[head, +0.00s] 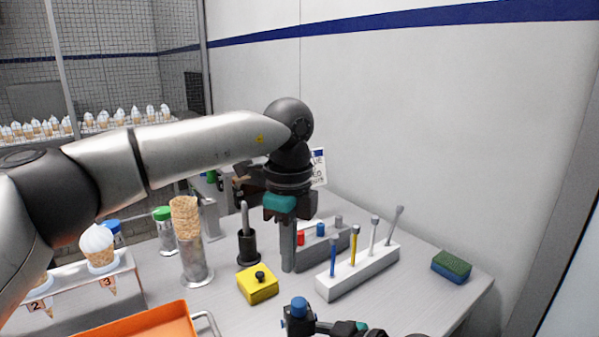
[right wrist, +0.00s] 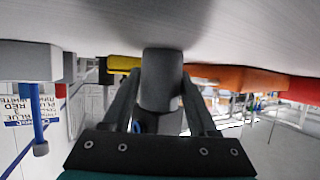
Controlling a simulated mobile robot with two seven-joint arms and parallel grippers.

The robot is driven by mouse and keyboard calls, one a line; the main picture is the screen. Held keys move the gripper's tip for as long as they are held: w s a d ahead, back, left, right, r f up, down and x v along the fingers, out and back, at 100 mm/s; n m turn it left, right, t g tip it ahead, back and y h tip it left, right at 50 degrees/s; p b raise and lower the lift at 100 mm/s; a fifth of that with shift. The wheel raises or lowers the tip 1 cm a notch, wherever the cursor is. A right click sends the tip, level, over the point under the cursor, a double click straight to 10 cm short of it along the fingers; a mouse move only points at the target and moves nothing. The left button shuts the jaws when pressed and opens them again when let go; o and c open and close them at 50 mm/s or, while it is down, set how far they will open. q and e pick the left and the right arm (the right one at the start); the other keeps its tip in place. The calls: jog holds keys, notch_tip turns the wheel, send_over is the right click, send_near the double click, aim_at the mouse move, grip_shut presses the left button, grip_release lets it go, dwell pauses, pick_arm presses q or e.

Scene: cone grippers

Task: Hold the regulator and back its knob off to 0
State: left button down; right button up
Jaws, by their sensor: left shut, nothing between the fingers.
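The regulator (head: 297,323) is a dark body with a blue knob (head: 299,304) on top, at the bottom middle of the head view. My right gripper (head: 322,326) comes to it from the right and is partly cut off by the frame edge. In the right wrist view the two fingers close on a grey cylinder (right wrist: 161,82), which appears to be the regulator's body; a bit of blue shows beside it. My left gripper (head: 288,267) points down, shut and empty, behind and apart from the regulator. The knob's scale cannot be read.
A white block (head: 357,275) with several sticks and a grey rack (head: 318,255) stand right. A sponge (head: 451,266), cone holder (head: 196,263) and orange tray (head: 150,322) are around.

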jog(key=o, duration=0.5)
jog(key=shift+c, duration=0.2)
jog(key=shift+d, duration=0.1)
